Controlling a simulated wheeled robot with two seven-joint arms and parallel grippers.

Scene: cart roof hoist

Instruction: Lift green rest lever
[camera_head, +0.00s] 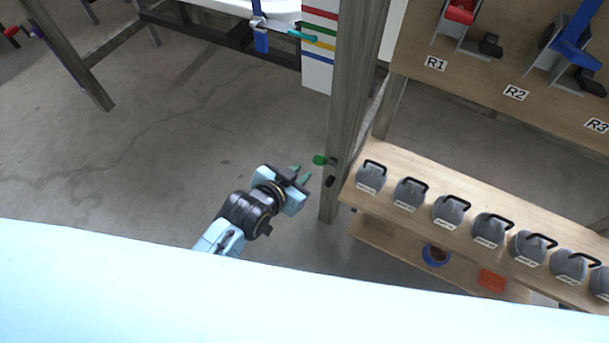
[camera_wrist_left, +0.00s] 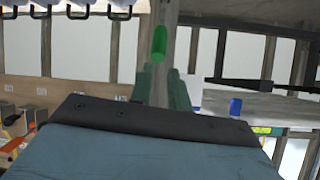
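The green lever (camera_head: 319,160) sticks out from the wooden post (camera_head: 345,110), left of a small dark bracket, in the head view. In the left wrist view the green lever (camera_wrist_left: 159,42) stands just beyond the fingertips, in line with the gap between them. My left gripper (camera_head: 301,174) is a little left of and below the lever in the head view. Its two green fingers are apart, and it looks empty. In the left wrist view the fingers (camera_wrist_left: 160,80) show open with the post behind them. My right gripper is in neither view.
Several grey weights with black handles (camera_head: 450,210) stand on a wooden shelf (camera_head: 500,214) right of the post. A striped panel (camera_head: 319,50) is behind the post. The floor left of the gripper is clear.

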